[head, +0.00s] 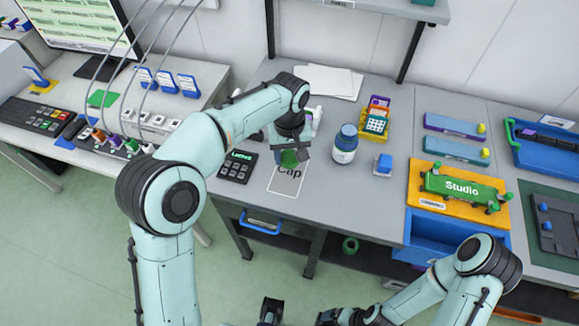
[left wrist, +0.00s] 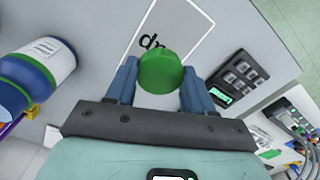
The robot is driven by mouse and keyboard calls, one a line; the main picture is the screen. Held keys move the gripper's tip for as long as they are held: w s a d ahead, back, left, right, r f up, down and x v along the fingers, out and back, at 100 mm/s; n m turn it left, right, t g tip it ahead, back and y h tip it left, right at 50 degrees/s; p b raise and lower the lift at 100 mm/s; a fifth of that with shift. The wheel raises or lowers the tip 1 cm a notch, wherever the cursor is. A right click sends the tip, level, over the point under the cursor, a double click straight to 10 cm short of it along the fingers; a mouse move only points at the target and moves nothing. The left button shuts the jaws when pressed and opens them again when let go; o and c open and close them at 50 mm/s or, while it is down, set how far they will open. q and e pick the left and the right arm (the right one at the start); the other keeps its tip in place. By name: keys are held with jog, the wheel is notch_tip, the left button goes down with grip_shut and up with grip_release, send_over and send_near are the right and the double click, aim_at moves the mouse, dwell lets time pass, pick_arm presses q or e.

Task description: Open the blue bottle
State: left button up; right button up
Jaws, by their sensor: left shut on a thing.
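The blue bottle (head: 345,143) stands upright on the grey table with its blue cap on and a white label band. It also shows at the left of the left wrist view (left wrist: 42,72). My left gripper (head: 291,156) is to the left of it, over the white card marked "Cap" (head: 284,182). Its fingers are shut on a round green cap (left wrist: 160,72). I cannot tell whether the cap touches the card. My right gripper (head: 330,317) is at the bottom edge, partly cut off, and its jaws are not clear.
A black keypad (head: 238,166) lies left of the card. A small blue-and-white block (head: 383,165) and an orange holder with cards (head: 376,122) stand right of the bottle. A white object behind my left gripper is mostly hidden. The orange Studio board (head: 427,199) is farther right.

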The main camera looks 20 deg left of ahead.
aim_at(289, 172)
pick_arm(q)
jog(key=shift+f+b, duration=0.3)
jog(key=shift+f, duration=2.3)
jog(key=shift+f, duration=0.2)
jog(key=o, duration=1.2)
jog(key=shift+c, duration=0.2)
jog(key=shift+r, duration=0.1)
notch_tip(289, 172, up, 11)
jog(key=shift+r+p, duration=0.15)
jog(key=shift+p, duration=0.8)
jog(key=shift+r, duration=0.45)
